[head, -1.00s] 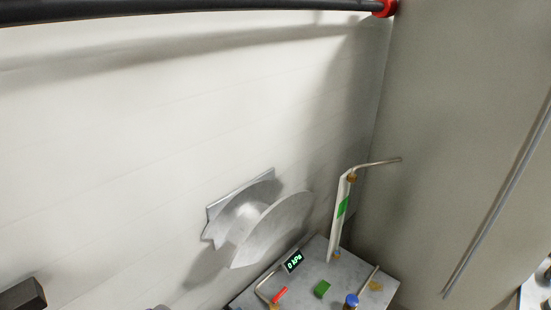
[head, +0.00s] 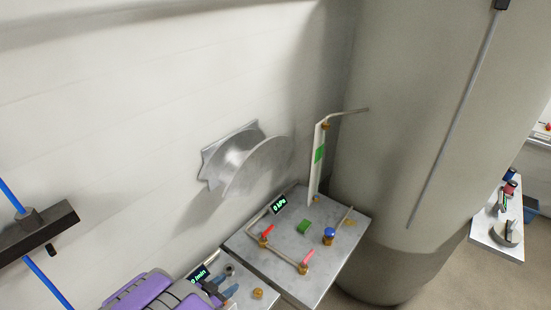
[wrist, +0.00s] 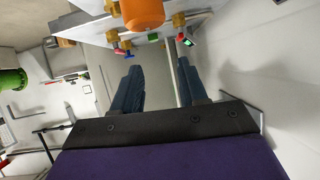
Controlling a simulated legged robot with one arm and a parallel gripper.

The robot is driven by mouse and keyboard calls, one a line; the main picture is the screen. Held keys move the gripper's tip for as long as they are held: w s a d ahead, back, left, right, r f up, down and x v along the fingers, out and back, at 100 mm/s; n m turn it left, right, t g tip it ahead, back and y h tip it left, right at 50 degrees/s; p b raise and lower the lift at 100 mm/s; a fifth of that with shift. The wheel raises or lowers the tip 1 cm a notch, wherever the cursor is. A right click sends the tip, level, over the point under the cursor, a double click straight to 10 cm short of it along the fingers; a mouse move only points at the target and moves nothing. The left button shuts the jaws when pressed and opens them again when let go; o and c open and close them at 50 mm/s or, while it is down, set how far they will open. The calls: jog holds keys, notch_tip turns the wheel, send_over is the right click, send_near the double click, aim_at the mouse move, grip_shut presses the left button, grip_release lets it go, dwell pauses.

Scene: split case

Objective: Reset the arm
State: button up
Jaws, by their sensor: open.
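My gripper (wrist: 159,68) shows in the wrist view as two dark blue fingers standing apart, with nothing between them. Its dark mount and purple body fill the bottom of that view. In the head view my gripper (head: 226,286) is at the bottom edge, purple with blue-grey fingers. It is in front of or over the lower panel (head: 258,284); I cannot tell whether it touches it.
A grey panel (head: 290,250) carries red and blue valve handles, a green block and a "0 kPa" display. A metal flanged piece (head: 240,160) is on the white wall. A large grey column (head: 400,130) stands right. An orange cylinder (wrist: 142,12) tops the wrist view.

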jog(key=w+a+r+n+g+y, duration=0.2)
jog(key=w+a+r+y, duration=0.5)
jog(key=r, duration=0.3)
jog(key=s+d+r+n+g+y, duration=0.1)
jog(key=s+d+r+n+y, duration=0.15)
jog(key=r, duration=0.35)
jog(key=s+d+r+n+g+y, duration=0.1)
jog(key=s+d+r+g+y, duration=0.15)
jog(key=r, duration=0.25)
jog(key=s+d+r+n+g+h, duration=0.1)
jog(key=s+d+r+g+h, duration=0.1)
jog(key=s+d, duration=1.3)
jog(key=s+d+r+g+h+b, duration=0.1)
jog(key=s+d+g, duration=0.4)
jog(key=s+d, duration=1)
jog(key=shift+s+d+r+n+h, duration=0.3)
jog(key=shift+d+r+h, duration=0.35)
jog(key=shift+h, duration=0.45)
jog(key=shift+w+d+f, duration=0.1)
